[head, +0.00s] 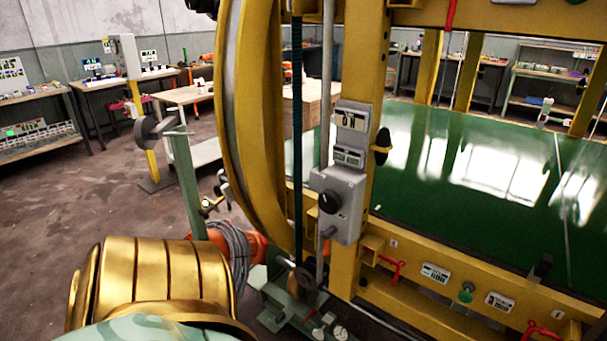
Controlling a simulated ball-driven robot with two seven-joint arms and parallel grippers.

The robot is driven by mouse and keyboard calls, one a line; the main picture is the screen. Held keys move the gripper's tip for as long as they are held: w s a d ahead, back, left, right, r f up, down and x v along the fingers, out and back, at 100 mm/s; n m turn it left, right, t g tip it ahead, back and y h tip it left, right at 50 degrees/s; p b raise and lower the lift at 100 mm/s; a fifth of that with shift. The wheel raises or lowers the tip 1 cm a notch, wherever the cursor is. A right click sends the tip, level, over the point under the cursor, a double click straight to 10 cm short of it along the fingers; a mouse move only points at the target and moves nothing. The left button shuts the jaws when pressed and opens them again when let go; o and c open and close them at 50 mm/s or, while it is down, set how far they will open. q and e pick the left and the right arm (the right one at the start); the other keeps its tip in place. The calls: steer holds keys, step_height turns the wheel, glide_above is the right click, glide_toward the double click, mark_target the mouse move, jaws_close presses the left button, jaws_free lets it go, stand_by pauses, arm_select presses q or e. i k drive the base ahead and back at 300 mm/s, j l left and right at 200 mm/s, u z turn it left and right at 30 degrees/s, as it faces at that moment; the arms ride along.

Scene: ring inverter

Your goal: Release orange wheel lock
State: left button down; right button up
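A large yellow-orange ring (232,110) stands upright beside a yellow frame post (362,70), left of centre. A bright orange part (256,246) shows low behind it, partly hidden by a coil of grey cable (232,253). A green base (268,300) with a small dark round part (304,279) sits at the foot of the ring. I cannot tell which part is the orange wheel lock, or whether it is engaged. My gold arm or shoulder part fills the lower left. Neither gripper is in view.
A grey control box (342,205) with a black knob is on the post. A green panel (440,170) fills the frame at right. Red handles (392,270) sit on the lower beam. A green stand (186,175) is at left. Open floor (80,210) lies further left.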

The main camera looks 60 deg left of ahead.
mark_target(329, 233)
steer(key=u, duration=1.8)
